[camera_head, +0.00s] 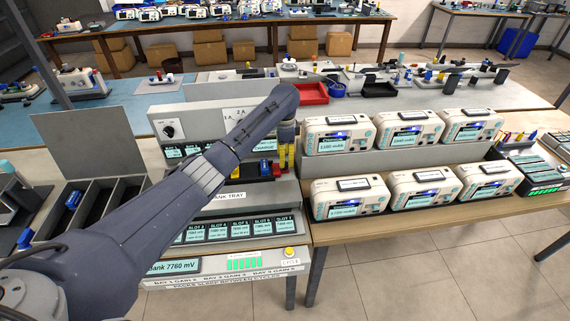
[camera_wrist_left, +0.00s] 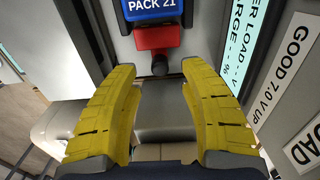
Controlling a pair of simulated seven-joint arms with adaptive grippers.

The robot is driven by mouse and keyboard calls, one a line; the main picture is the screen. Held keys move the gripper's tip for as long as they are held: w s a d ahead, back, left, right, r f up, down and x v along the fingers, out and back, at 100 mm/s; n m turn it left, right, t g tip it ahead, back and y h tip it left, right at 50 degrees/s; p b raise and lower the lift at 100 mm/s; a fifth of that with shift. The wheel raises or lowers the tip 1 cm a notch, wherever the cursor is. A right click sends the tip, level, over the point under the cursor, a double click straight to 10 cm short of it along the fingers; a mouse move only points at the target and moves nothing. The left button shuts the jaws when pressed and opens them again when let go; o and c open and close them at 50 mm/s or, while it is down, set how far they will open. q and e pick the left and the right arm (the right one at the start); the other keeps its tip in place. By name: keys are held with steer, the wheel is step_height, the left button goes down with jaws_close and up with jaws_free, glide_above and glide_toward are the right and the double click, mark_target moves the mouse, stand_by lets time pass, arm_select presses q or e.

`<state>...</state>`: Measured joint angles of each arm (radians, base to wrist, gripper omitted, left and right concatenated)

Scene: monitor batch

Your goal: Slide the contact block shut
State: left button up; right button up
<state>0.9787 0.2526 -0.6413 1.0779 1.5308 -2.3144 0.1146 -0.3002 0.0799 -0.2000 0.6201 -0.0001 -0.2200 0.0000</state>
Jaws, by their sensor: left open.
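The red contact block (camera_wrist_left: 157,38) shows in the left wrist view with a dark round knob (camera_wrist_left: 160,66) on its near side. The blue battery pack (camera_wrist_left: 152,8), marked PACK 21, lies just beyond it; I cannot tell whether they touch. The knob is ahead of the fingertips. My right gripper is in neither view.
Several white monitors (camera_head: 338,133) stand in two rows to the right. A grey panel with a dial (camera_head: 168,131) rises behind the tray. A dark divided bin (camera_head: 95,203) is at the left. A slot display row (camera_head: 235,230) and a yellow button (camera_head: 289,252) are in front.

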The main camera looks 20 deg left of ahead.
arm_select(q)
steer(key=shift+f, duration=1.75)
jaws_close()
